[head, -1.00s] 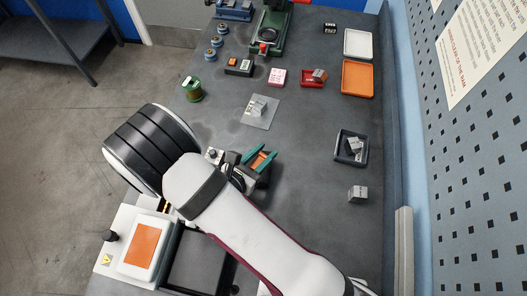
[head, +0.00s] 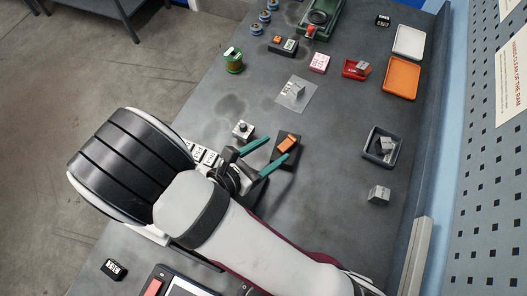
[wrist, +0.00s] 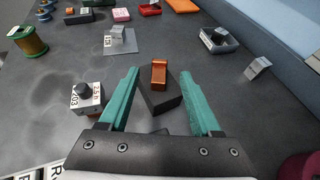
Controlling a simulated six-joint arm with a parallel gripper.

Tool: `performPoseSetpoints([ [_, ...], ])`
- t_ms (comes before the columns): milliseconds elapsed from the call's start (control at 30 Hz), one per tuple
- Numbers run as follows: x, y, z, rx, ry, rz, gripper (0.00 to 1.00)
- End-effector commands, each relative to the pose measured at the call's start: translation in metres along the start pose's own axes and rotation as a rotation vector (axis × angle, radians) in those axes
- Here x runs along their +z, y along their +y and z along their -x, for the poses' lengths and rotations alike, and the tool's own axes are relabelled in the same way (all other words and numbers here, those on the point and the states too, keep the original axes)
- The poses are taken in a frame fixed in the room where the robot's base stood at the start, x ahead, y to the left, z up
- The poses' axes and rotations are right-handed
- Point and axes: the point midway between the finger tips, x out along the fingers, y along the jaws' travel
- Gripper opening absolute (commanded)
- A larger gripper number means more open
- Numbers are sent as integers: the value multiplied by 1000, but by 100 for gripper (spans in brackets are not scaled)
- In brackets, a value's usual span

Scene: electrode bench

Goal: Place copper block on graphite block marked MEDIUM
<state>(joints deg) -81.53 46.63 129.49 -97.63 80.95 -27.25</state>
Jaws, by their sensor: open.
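A small orange copper block (head: 288,143) lies on top of a dark grey block (head: 287,161). In the wrist view the fingers (wrist: 160,73) stand apart on either side of the copper block, with clear gaps at both sides.
A white block with a dark knob (head: 243,130) stands left of my fingers. A clear sheet with a grey block (head: 295,94), a dark tray (head: 369,154) and a grey metal block (head: 378,195) are around. An orange tray (head: 402,78) lies farther back. Bench between is clear.

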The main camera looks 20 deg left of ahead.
Motion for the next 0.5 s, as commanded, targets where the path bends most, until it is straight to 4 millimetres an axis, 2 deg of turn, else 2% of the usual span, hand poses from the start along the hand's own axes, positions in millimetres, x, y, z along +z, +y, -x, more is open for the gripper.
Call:
performPoseSetpoints([
  [33, 0, 1, 11, 5, 0, -1, 65],
  [133, 0, 1, 25, 3, -1, 0, 65],
  [267, 0, 0, 32, 0, 0, 1, 65],
  [367, 4, -4, 30, -25, 6, -26, 65],
  [467, 35, -35, 12, -219, 48, -239, 65],
  [500, 52, -61, 3, -358, 72, -394, 65],
])
